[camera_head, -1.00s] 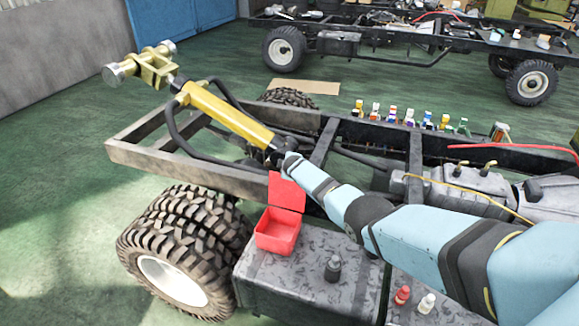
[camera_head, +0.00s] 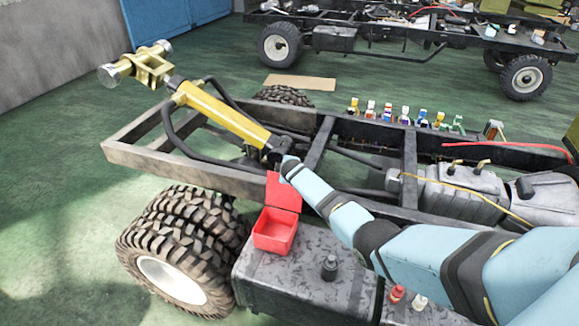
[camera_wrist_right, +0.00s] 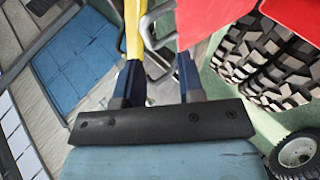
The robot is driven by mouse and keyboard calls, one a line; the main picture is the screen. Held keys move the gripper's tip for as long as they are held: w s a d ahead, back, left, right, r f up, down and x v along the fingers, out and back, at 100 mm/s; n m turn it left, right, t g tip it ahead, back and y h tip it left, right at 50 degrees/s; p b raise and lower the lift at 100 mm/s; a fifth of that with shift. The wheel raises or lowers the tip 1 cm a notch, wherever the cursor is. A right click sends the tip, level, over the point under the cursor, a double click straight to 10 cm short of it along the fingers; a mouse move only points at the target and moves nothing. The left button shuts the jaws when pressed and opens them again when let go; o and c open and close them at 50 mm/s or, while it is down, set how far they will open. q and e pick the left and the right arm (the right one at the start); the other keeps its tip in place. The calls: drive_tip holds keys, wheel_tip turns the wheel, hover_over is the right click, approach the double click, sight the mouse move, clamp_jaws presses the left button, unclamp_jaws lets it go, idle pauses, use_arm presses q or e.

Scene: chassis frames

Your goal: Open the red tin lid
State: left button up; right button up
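The red tin (camera_head: 273,238) sits on the dark grey box at the side of the chassis, its inside showing. Its red lid (camera_head: 284,192) stands up at the back of the tin, swung open. In the right wrist view a red surface (camera_wrist_right: 212,18), seemingly the lid, fills the top right of centre. My right gripper (camera_head: 275,158) is just behind and above the lid's top edge; any contact is unclear. Its two fingers (camera_wrist_right: 159,72) are apart in the right wrist view, with no object clearly held between them. My left gripper is out of view.
A yellow cylinder (camera_head: 225,115) and black hoses lie close to my right gripper. A dark bottle (camera_head: 330,267) stands on the grey box (camera_head: 290,285); red and white bottles stand under my arm. Chassis rails (camera_head: 190,170) and a large tyre (camera_head: 180,240) surround the tin.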

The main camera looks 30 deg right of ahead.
drive_tip(key=v, duration=0.9)
drive_tip(key=shift+s+p, duration=0.3)
drive_tip(key=shift+p, duration=0.15)
drive_tip(key=shift+a, duration=0.1)
drive_tip(key=s+a+f+m+y, duration=0.1)
drive_tip(key=s+a+f, duration=0.3)
drive_tip(key=s, duration=0.3)
drive_tip(key=s+a+f+m+y, duration=0.1)
drive_tip(key=s+a+f, duration=0.3)
drive_tip(key=s, duration=0.3)
drive_tip(key=s+a+f+y, duration=0.2)
drive_tip(key=s+a+f, duration=0.15)
drive_tip(key=s, duration=0.35)
drive_tip(key=s+a+r+m+y, duration=0.1)
drive_tip(key=s+a, duration=0.2)
drive_tip(key=s, duration=0.4)
drive_tip(key=s+a+r+m+y, duration=0.1)
drive_tip(key=s+a+m, duration=0.1)
drive_tip(key=s, duration=0.6)
drive_tip(key=s+a+r+m+t, duration=0.1)
drive_tip(key=s+a, duration=0.3)
drive_tip(key=s, duration=0.4)
drive_tip(key=shift+a+m+y, duration=0.3)
drive_tip(key=shift+m+y, duration=0.1)
drive_tip(key=shift+m, duration=0.3)
